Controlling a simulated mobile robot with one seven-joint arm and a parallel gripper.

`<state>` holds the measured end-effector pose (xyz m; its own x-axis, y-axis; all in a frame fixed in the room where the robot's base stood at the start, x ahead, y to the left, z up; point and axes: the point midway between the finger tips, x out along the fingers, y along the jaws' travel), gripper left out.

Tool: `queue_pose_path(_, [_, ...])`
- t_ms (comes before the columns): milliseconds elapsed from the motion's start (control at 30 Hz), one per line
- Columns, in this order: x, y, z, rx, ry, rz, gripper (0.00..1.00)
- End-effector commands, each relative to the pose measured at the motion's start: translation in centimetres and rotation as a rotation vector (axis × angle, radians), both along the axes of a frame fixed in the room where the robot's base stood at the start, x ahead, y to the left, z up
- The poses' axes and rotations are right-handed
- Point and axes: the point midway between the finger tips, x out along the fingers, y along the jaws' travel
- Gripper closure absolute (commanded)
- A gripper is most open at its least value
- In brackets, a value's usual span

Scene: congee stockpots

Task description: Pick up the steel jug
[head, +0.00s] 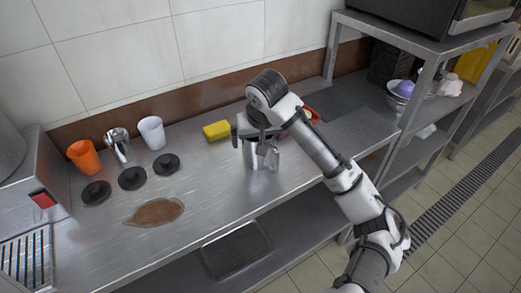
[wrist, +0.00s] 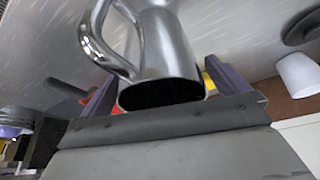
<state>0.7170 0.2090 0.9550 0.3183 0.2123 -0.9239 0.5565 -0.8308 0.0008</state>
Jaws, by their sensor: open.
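A shiny steel jug (head: 262,158) stands on the steel counter right below my gripper (head: 258,134). In the wrist view the jug (wrist: 168,52) shows its dark open mouth towards me and its looped handle on the left. My gripper (wrist: 165,98) is open, with one finger on each side of the jug's rim. I cannot tell whether either finger touches it. In the head view my gripper hides part of the jug's top.
An orange cup (head: 83,157), a steel vessel (head: 117,144) and a white cup (head: 152,132) stand at the left behind several black discs (head: 132,178). A yellow sponge (head: 216,130) lies near the wall. A brown spill (head: 156,212) is on the counter (head: 210,180). A shelf rack (head: 415,45) stands right.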

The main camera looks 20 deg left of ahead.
Motion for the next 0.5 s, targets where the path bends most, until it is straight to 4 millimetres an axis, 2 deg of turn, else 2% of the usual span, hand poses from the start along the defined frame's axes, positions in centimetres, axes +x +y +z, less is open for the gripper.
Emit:
queue_pose_path(67, [0.00, 0.00, 0.01, 0.000, 0.000, 0.000, 0.03])
queue_pose_path(400, [0.00, -0.01, 0.04, 0.000, 0.000, 0.000, 0.47])
queue_pose_path(500, [0.00, -0.01, 0.07, 0.001, -0.001, 0.000, 0.48])
